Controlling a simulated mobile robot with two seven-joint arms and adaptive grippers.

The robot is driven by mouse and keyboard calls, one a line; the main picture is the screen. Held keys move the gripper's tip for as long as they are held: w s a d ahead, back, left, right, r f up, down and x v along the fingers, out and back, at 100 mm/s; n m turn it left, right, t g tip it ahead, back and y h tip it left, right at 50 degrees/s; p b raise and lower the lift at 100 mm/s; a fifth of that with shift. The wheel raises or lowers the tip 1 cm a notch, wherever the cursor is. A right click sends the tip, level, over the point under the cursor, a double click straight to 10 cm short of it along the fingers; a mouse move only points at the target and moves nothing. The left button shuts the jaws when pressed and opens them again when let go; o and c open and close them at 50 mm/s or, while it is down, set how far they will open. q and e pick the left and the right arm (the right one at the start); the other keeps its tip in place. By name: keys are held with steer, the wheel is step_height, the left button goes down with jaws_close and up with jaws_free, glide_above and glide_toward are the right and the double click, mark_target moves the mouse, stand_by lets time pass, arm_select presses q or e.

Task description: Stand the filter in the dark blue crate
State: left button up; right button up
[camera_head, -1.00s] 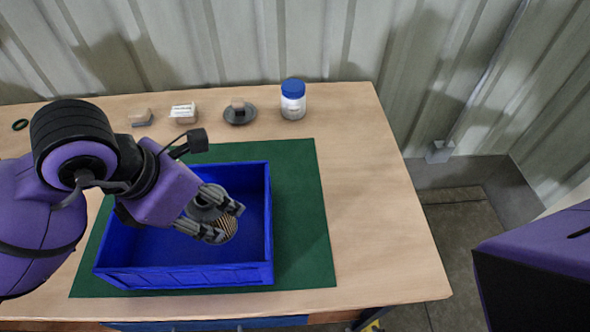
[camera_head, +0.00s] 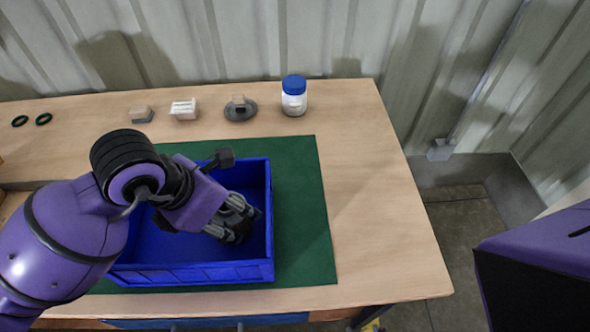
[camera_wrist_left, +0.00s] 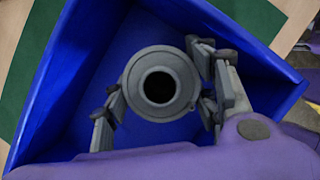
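The dark blue crate (camera_head: 264,185) stands on a green mat. My left gripper (camera_head: 237,220) reaches down inside it, near its right wall. In the left wrist view, the filter (camera_wrist_left: 161,84) shows its round grey end with a dark central hole. The fingers of my left gripper (camera_wrist_left: 160,100) lie against both sides of the filter, so it appears held. The filter is mostly hidden by the fingers in the head view. It is inside the crate walls, but I cannot tell whether its lower end touches the crate floor. My right gripper is out of view.
A white jar with a blue lid (camera_head: 294,96), a grey round piece (camera_head: 240,110), a white box (camera_head: 184,109) and a small block (camera_head: 141,114) line the back of the table. Two dark rings (camera_head: 31,120) lie at the back left. The mat's right side (camera_head: 300,220) is clear.

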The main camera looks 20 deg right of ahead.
arm_select(q)
steer(key=o, duration=0.4)
steer(key=shift+r, duration=0.25)
steer(key=p+v, duration=0.1)
steer(key=v, duration=1.1)
